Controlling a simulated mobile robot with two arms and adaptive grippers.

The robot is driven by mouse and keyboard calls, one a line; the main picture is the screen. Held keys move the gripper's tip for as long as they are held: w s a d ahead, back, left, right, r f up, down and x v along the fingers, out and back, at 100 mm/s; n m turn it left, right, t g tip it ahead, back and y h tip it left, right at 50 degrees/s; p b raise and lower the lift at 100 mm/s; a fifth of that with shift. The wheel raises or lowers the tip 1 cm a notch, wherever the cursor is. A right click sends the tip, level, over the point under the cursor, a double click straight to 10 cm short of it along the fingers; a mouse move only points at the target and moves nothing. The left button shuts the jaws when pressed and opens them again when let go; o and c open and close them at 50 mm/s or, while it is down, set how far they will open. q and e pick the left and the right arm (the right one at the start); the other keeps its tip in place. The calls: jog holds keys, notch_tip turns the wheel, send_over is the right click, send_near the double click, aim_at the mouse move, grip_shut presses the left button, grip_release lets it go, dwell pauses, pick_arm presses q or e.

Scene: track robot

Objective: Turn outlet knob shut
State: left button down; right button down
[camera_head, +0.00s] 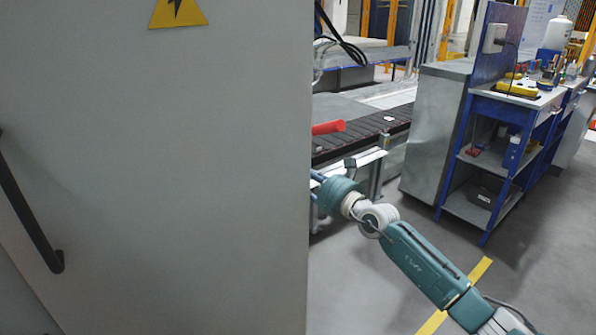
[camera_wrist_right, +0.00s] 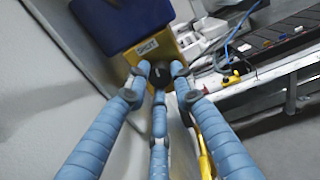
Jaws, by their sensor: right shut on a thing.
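In the right wrist view, a dark outlet knob (camera_wrist_right: 158,76) sits on the front of a yellow box (camera_wrist_right: 152,50) that bears a "SHUT" label. My right gripper (camera_wrist_right: 157,82), with its blue ribbed fingers, is shut on the knob, its fingertips around it. The exact angle of the knob is hard to tell between the fingers. In the head view, my right arm reaches in from the lower right, and its gripper is mostly hidden behind the edge of a grey cabinet. The knob does not show there. My left gripper is not in view.
The grey cabinet (camera_head: 170,180) with a black handle (camera_head: 28,205) fills the left of the head view, close to my right wrist. A red bar (camera_head: 328,127) juts past its edge. A conveyor (camera_head: 370,130) lies behind; a blue workbench (camera_head: 505,150) stands right.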

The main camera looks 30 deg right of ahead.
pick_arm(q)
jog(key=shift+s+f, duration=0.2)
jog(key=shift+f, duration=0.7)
pick_arm(e)
jog(key=shift+d+r+n, duration=0.1)
jog(key=shift+n, duration=1)
jog(key=c, duration=1.5)
grip_release()
jog(key=shift+o, duration=0.2)
jog(key=shift+s, duration=0.15)
jog(key=s+d, duration=0.1)
jog(key=s, duration=1)
jog(key=shift+s+d, duration=0.2)
jog(key=shift+s, duration=0.15)
